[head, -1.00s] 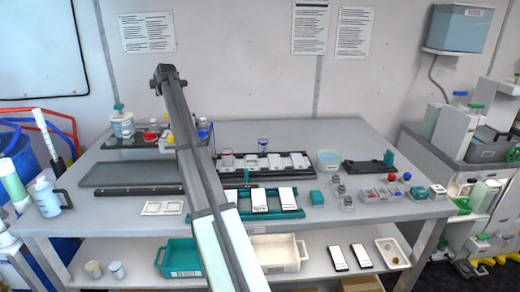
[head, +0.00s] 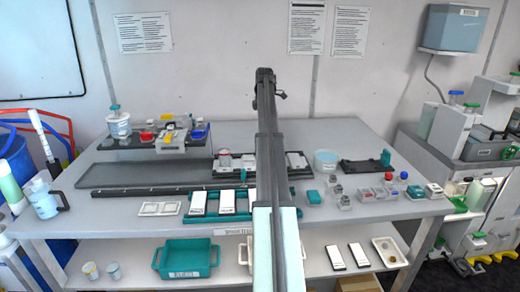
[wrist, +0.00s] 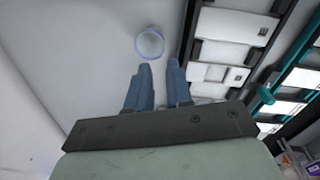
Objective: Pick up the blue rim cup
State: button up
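The blue rim cup (wrist: 149,46) shows in the wrist view as a pale, see-through round cup with a blue rim, on a light surface just beyond my fingertips. In the head view my arm hides it. My gripper (wrist: 159,66) has two blue fingers standing apart with an empty gap between them. The cup appears ahead of the gap and slightly left of it. I cannot tell the height of the fingertips above the surface. In the head view the fingers are hidden or too small to make out.
A dark rack with white plates (wrist: 224,50) lies close to the right of my fingers in the wrist view. In the head view, a red-rimmed cup (head: 224,152) stands at the rack's left end and a pale tub (head: 326,161) stands right of my arm. The back of the table is clear.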

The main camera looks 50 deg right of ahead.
jog(key=f, duration=0.8)
jog(key=shift+w+d+f, duration=0.15)
jog(key=shift+w+f, duration=0.05)
jog(key=shift+w, duration=0.1)
jog(key=shift+w+f, duration=0.15)
jog(key=shift+f, duration=2.4)
grip_shut()
